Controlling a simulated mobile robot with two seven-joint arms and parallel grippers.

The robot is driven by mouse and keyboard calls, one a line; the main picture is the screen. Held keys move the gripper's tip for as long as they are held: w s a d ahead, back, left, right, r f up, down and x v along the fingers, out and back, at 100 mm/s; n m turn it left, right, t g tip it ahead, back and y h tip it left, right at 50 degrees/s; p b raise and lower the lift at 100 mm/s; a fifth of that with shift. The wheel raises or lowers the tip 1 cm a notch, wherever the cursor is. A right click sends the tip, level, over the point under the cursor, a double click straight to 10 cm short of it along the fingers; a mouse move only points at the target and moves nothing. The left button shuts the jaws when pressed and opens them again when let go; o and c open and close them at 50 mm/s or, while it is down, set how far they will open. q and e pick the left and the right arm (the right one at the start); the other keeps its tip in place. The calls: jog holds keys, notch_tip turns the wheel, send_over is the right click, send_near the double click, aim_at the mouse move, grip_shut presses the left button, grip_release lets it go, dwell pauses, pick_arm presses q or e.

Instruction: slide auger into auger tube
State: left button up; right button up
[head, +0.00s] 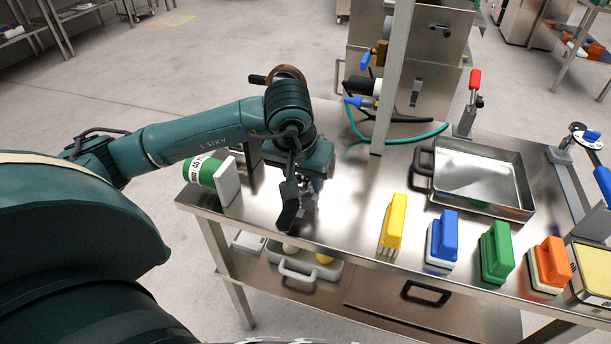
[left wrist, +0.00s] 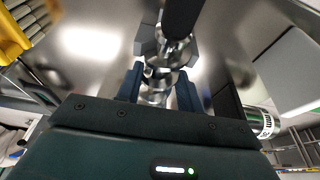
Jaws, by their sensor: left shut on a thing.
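My left gripper (head: 306,186) is over the left part of the steel table and is shut on the auger. In the left wrist view the auger (left wrist: 158,72) is a shiny metal spiral between the two dark fingers of the gripper (left wrist: 160,88). A dark rounded part (left wrist: 185,14) shows at the top of that view, in front of the auger's far end. In the head view the gripper and a dark part (head: 288,216) hide most of the auger. I cannot make out the auger tube for certain. My right gripper is not in view.
Yellow (head: 395,222), blue (head: 443,238), green (head: 496,252) and orange (head: 548,264) brushes line the front edge. A steel tray (head: 482,206) and a post (head: 392,80) stand behind.

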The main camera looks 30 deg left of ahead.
aim_at(303, 176)
pick_arm(q)
jog(key=shift+r+p, duration=2)
jog(key=shift+r, duration=1.55)
jog(key=shift+d, duration=0.1)
